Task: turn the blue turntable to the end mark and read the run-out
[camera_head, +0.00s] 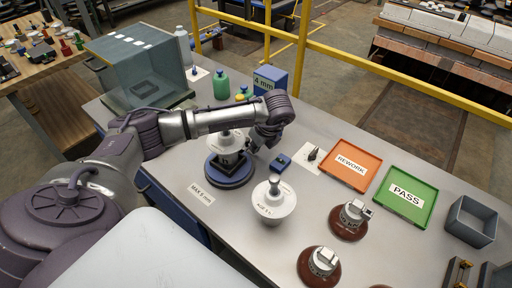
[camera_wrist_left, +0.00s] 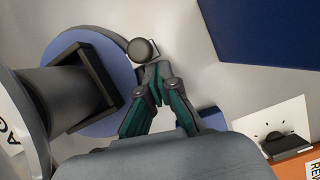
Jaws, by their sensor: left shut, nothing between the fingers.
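The blue turntable (camera_head: 230,182) stands on the grey bench with a white insulator (camera_head: 230,139) upright on it, seated in a dark square frame. In the left wrist view the turntable (camera_wrist_left: 118,48) shows at the left, with a round grey knob (camera_wrist_left: 143,50) at its rim. My left gripper (camera_head: 252,150) is shut and empty at the turntable's right side. In the left wrist view its fingertips (camera_wrist_left: 155,78) are right beside the knob; I cannot tell whether they touch it. I cannot make out an end mark or a run-out reading. My right gripper is not in view.
A second white insulator (camera_head: 274,205) stands close in front. A small blue block (camera_head: 281,163) lies right of the gripper. A "MAX 2 mm" label (camera_head: 201,195), brown-based metal fittings (camera_head: 349,220), an orange REWORK tray (camera_head: 334,182) and a green PASS tray (camera_head: 387,216) are nearby.

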